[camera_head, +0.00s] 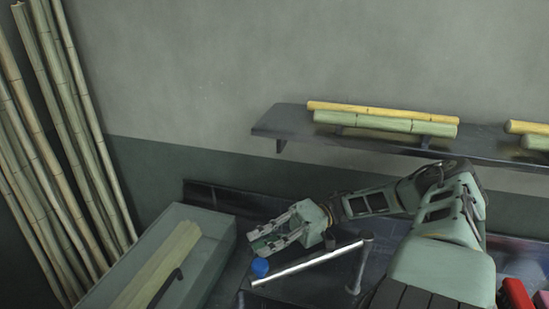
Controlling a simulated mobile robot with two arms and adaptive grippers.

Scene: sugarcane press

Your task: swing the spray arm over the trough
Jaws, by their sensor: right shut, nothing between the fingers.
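The spray arm (310,262) is a silver tube at the lower middle of the head view. A blue piece (260,267) sits by its left end, and its right end meets an upright post (359,268). The trough (222,246) looks to be the grey-green open box to the left, with pale cane lengths (160,270) and a dark handle-like piece (165,288) in it. My right gripper (262,238) is shut and empty, just above and behind the tube's left part. I cannot tell whether it touches the tube. My left gripper is out of view.
A dark wall shelf (290,122) holds yellow and green cane pieces (385,122). Tall cane stalks (70,130) lean at the left wall. A red object (517,294) is at the lower right. The dark surface between the trough and the post looks mostly clear.

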